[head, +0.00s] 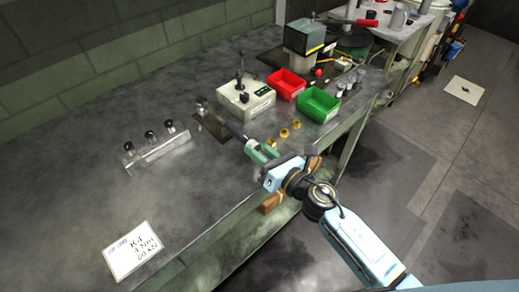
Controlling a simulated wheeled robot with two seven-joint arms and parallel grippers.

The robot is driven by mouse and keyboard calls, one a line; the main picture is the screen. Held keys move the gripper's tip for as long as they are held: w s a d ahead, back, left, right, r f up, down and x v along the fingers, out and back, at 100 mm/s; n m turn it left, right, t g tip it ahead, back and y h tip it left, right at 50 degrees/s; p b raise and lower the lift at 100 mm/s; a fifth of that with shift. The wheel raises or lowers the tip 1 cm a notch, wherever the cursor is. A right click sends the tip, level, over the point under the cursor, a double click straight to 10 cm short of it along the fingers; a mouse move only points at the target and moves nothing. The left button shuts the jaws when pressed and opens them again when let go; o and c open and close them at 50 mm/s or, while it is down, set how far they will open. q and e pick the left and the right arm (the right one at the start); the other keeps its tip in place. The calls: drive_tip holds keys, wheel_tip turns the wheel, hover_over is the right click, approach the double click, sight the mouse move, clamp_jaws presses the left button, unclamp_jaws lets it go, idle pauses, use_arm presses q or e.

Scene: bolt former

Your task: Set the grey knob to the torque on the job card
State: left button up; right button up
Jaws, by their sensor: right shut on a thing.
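The job card (133,250) lies flat on the bench at the lower left and reads "K4", "4 Nm", "60 kN"; the first digit of the torque is small and hard to be sure of. A dark, rod-shaped tool (234,129) lies over a dark plate (211,124) near the bench middle, pointing toward my right gripper. My right gripper (257,150) is shut around the near end of this tool, where the grey knob seems to be. The fingers hide the knob and any scale on it. My left gripper is not in view.
A white box (246,101) with an upright lever stands behind the tool. A red bin (286,84) and a green bin (318,104) stand to its right, with several brass parts (284,133) in front. A clear rack (158,153) with black-topped pieces is at left.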

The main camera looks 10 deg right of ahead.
drive_tip(key=shift+m, duration=0.5)
drive_tip(key=o, duration=1)
drive_tip(key=shift+d, duration=0.1)
drive_tip(key=b+v, duration=0.1)
drive_tip(key=v, duration=1.2)
drive_tip(key=shift+s+d+b, duration=0.1)
drive_tip(key=shift+s+b, duration=0.05)
drive_tip(key=shift+b, duration=0.15)
